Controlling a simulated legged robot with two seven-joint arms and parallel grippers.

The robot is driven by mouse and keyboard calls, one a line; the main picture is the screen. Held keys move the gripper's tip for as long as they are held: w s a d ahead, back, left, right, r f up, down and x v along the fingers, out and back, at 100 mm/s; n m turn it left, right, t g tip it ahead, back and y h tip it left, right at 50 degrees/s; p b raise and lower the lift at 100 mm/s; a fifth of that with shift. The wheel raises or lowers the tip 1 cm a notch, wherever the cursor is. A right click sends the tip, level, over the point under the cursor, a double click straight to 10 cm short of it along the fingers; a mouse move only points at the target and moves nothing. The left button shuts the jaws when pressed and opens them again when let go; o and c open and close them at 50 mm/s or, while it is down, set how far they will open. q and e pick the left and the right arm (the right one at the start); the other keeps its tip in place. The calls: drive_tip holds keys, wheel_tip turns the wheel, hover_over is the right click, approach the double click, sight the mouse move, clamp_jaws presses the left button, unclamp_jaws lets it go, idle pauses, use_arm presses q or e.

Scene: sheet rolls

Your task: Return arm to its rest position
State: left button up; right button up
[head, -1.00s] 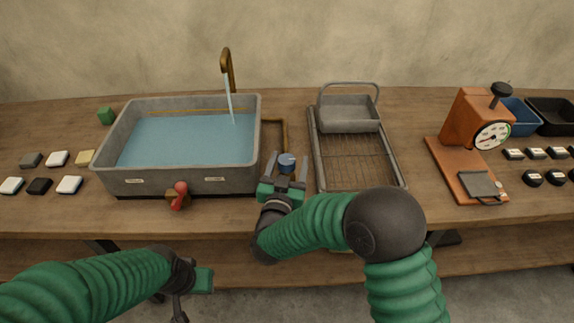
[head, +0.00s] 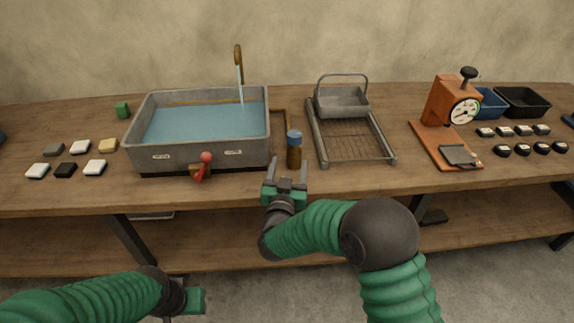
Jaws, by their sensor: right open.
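My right gripper (head: 286,172) is open and empty at the front edge of the table, with its two fingers pointing toward the back. A small brown bottle with a blue cap (head: 294,150) stands upright just beyond its fingertips, between the sink basin and the wire rack, apart from the fingers as far as I can see. My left arm comes in at the lower left, below the table edge. My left gripper (head: 190,304) shows only in part, at the bottom of the picture, and its fingers are mostly out of view.
A grey basin (head: 165,158) of water with a running tap (head: 239,60) and a red-handled valve (head: 203,165) is left of the bottle. A wire rack (head: 318,142) stands to the right, then an orange dial press (head: 445,105). Small blocks lie at both sides. A lower shelf (head: 190,235) runs below.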

drive_tip(key=s+d+f+n+g+y, duration=0.1)
drive_tip(key=s+d+f+g, duration=0.35)
drive_tip(key=s, duration=0.55)
drive_tip(key=s+d+f+n+g+y, duration=0.1)
drive_tip(key=s+d+f+g, duration=0.3)
drive_tip(key=s, duration=0.6)
drive_tip(key=s+d+f+n+g+y, duration=0.1)
drive_tip(key=s+d+f+g+y, duration=0.15)
drive_tip(key=s+d+g, duration=0.6)
drive_tip(key=s+a+r+t+h+p, duration=0.1)
drive_tip(key=s+a+r+t+p, duration=0.1)
drive_tip(key=r+p, duration=0.9)
drive_tip(key=shift+s+r+p, duration=0.35)
drive_tip(key=shift+s+p, duration=0.3)
drive_tip(key=shift+s, duration=0.2)
